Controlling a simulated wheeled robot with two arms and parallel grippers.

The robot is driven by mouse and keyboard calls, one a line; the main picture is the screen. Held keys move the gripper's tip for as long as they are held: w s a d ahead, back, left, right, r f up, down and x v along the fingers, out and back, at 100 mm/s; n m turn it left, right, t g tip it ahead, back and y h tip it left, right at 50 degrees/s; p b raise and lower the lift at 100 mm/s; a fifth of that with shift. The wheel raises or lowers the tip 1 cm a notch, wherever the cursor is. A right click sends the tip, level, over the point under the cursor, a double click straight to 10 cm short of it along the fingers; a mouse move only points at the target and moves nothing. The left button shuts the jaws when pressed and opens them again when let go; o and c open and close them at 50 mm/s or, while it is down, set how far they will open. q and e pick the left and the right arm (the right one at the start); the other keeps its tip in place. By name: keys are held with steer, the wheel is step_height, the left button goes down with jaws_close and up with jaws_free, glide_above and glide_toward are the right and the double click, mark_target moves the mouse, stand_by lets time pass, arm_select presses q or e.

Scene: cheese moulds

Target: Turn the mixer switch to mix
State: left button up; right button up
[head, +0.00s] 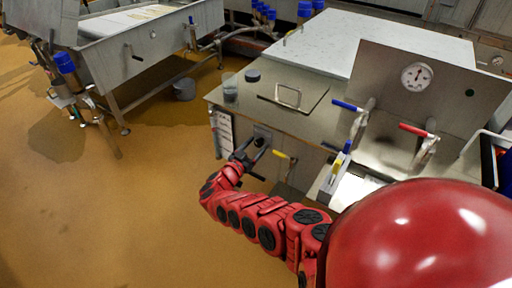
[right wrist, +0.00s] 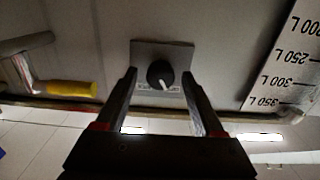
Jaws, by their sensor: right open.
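The mixer switch (right wrist: 160,73) is a round black knob with a white pointer line on a grey plate, seen in the right wrist view. The line points down and slightly right; the plate's lettering is too blurred to read. In the head view the switch (head: 262,136) is a small dark spot on the front of the steel vat. My right gripper (head: 250,152) is open in front of it. In the right wrist view its fingertips (right wrist: 160,76) lie on either side of the knob; I cannot tell whether they touch it. My left gripper is not in view.
A yellow-handled valve (right wrist: 70,88) sticks out left of the knob in the right wrist view. A litre scale (right wrist: 285,70) is at the right. The vat top (head: 310,122) carries a glass beaker (head: 230,88). Open floor (head: 130,200) lies left of my arm.

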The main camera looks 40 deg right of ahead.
jaws_close()
stand_by(0.3)
